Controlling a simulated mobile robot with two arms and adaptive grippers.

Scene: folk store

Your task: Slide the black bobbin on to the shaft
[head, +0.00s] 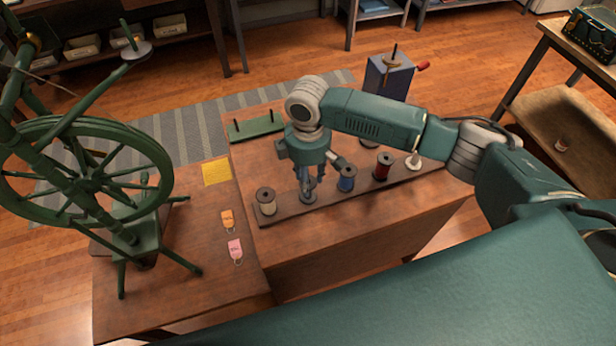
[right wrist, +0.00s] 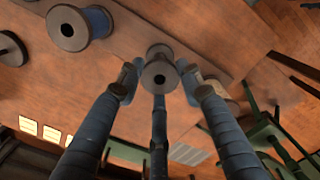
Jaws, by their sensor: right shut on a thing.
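My right gripper (head: 308,190) points down over the dark bobbin rack (head: 335,195), between a cream bobbin (head: 266,201) and a blue bobbin (head: 346,179). Its fingers are shut on a dark bobbin (right wrist: 160,74), whose round end with a centre hole shows in the right wrist view. The fingers hide much of this bobbin in the head view, and I cannot tell whether it still touches the rack. An upright black shaft (head: 394,52) stands on a blue box (head: 389,78) with a red handle, behind my right arm. My left gripper is not in view.
A red bobbin (head: 382,167) and a pale one (head: 413,160) stand farther right on the rack. A green stand with two pegs (head: 256,127) lies behind the gripper. A green spinning wheel (head: 85,175) fills the left. Orange (head: 228,219) and pink tags (head: 235,249) lie in front.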

